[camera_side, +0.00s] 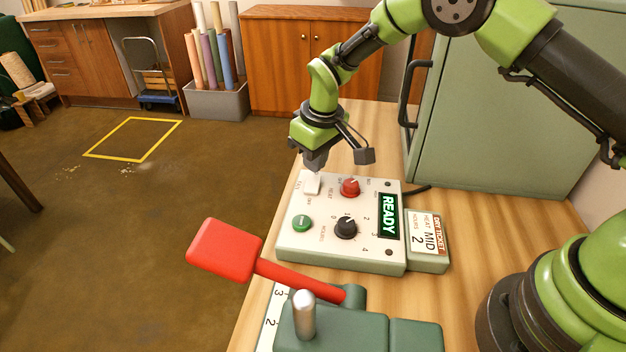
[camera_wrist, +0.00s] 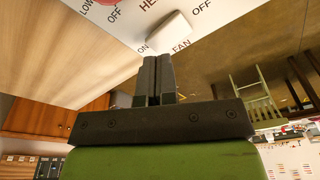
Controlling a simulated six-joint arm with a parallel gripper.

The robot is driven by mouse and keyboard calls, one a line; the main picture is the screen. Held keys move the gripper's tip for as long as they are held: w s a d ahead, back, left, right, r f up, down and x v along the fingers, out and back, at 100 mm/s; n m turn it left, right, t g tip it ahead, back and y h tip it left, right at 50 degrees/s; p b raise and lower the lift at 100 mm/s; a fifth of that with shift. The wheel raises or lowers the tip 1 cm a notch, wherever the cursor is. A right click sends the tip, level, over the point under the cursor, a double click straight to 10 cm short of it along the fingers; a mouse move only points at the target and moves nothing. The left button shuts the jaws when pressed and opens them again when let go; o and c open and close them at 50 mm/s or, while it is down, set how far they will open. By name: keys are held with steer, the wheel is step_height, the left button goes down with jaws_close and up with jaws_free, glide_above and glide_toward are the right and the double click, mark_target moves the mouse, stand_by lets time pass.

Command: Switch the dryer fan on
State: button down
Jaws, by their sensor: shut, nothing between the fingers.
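The dryer's control box (camera_side: 328,252) lies on the wooden table with a lit READY display (camera_side: 388,216). Its white fan switch (camera_side: 311,183) is at the far left corner. In the wrist view the fan switch (camera_wrist: 170,33) shows beside the words ON and FAN, with OFF printed nearby. My gripper (camera_side: 314,168) is shut and empty, pointing down just above the switch. In the wrist view the fingertips (camera_wrist: 156,62) are close together near the switch; I cannot tell whether they touch it. Part of the switch is hidden, and its tilt is unclear.
The box also has a red heat knob (camera_side: 350,187), a black hours knob (camera_side: 346,228) and a green button (camera_side: 302,223). A ticket (camera_side: 427,234) reads HEAT MID 2. A red-handled lever (camera_side: 226,249) is in front; a green cabinet (camera_side: 500,120) stands behind.

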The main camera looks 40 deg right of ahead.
steer(key=shift+f, duration=1.2)
stand_by(0.6)
steer(key=shift+r, duration=3.55)
steer(key=shift+r, duration=0.1)
step_height(320, 180, up, 10)
steer(key=m+t, duration=0.1)
steer(key=m, duration=0.1)
glide_above(315, 178)
steer(key=s+d, duration=0.2)
steer(key=s, duration=0.2)
steer(key=s+d+r+m+t+y, duration=0.1)
steer(key=s+d+r+m+t, duration=0.1)
steer(key=s+r, duration=0.6)
steer(key=s+d+r+m+t, duration=0.1)
steer(key=s+m+t, duration=0.1)
steer(key=s, duration=1.3)
steer(key=shift+s+d+r+m+y, duration=0.15)
steer(key=shift+s+m+y, duration=0.2)
steer(key=shift+m, duration=0.15)
